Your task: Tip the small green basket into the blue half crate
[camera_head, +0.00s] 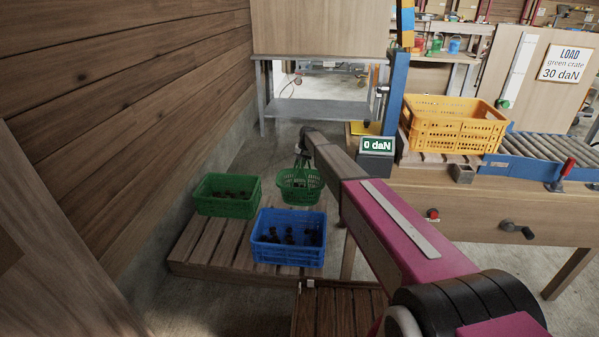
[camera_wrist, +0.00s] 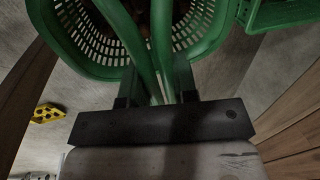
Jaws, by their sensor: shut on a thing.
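The small green basket (camera_head: 299,188) hangs by its handle from my gripper (camera_head: 302,156), beyond the blue half crate and right of the green crate. In the wrist view my gripper (camera_wrist: 157,92) is shut on the green handle bars, and the slotted basket (camera_wrist: 85,40) fills the top. The basket looks roughly upright. Some brown contents show in it at the top edge, mostly hidden by the handle. The blue half crate (camera_head: 287,256) stands on the pallet, nearer the camera, with several dark chestnuts inside.
A green crate (camera_head: 226,208) with dark contents stands on the slatted wooden pallet (camera_head: 200,250); it also shows in the wrist view (camera_wrist: 280,14). A plank wall runs along the left. A bench with a yellow crate (camera_head: 455,137) and a scale display (camera_head: 376,145) stands right.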

